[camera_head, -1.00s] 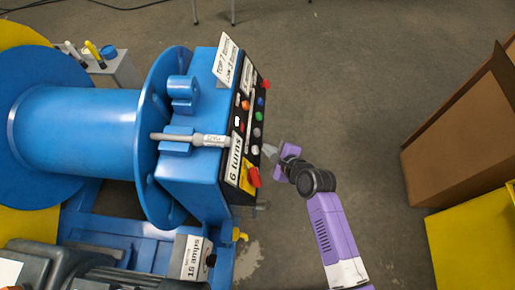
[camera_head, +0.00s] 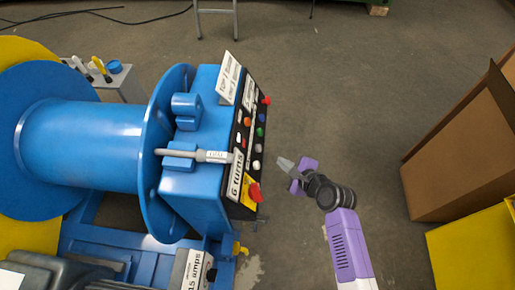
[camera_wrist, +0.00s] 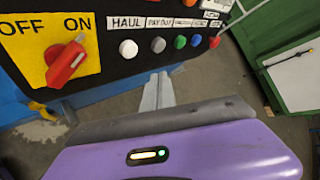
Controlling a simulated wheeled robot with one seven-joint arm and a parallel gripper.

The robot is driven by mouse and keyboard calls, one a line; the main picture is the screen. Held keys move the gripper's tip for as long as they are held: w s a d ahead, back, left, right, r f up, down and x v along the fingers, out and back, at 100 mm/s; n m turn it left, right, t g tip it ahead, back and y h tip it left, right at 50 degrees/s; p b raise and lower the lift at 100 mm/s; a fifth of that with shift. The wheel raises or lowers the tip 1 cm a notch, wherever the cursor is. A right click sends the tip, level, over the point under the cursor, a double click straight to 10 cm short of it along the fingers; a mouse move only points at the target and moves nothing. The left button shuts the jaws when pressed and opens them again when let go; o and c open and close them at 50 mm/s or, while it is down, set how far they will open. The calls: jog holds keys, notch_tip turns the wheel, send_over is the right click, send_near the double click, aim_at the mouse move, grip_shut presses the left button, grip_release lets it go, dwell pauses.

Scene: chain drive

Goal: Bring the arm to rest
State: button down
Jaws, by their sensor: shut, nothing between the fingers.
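My gripper (camera_head: 283,163) is at the end of my purple arm, to the right of the blue machine's control panel (camera_head: 245,140). Its fingers are together with nothing between them. A gap of bare floor shows between the fingertips and the panel. In the wrist view the shut fingers (camera_wrist: 157,90) point toward the panel's row of buttons. A red rotary switch (camera_wrist: 66,62) on a yellow OFF/ON plate (camera_wrist: 40,45) shows at the upper left there. Its handle is tilted, with the upper end toward ON.
A blue drum (camera_head: 85,145) fills the left, with a grey-handled lever (camera_head: 190,155) beside the panel. A cardboard box (camera_head: 450,165) and a yellow bin (camera_head: 470,250) stand at the right. Open floor (camera_head: 350,100) lies between the machine and the box.

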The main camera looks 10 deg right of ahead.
jog(key=w+d+r+n+t+h, duration=0.2)
jog(key=d+r+n+t, duration=0.1)
jog(key=r+n, duration=0.3)
jog(key=s+d+r+n+t+h, duration=0.2)
jog(key=s+d+r+n, duration=0.15)
jog(key=s, duration=0.35)
jog(key=s+r+n, duration=0.3)
jog(key=s+r, duration=0.1)
jog(key=s, duration=0.6)
jog(key=s+r+n, duration=0.4)
jog(key=s+r, duration=0.1)
jog(key=s, duration=0.6)
jog(key=s+r+n, duration=0.4)
jog(key=s, duration=0.7)
jog(key=shift+s+d+r+h, duration=0.15)
jog(key=shift+d+r+h, duration=0.25)
jog(key=shift+d, duration=0.05)
jog(key=shift+n, duration=0.25)
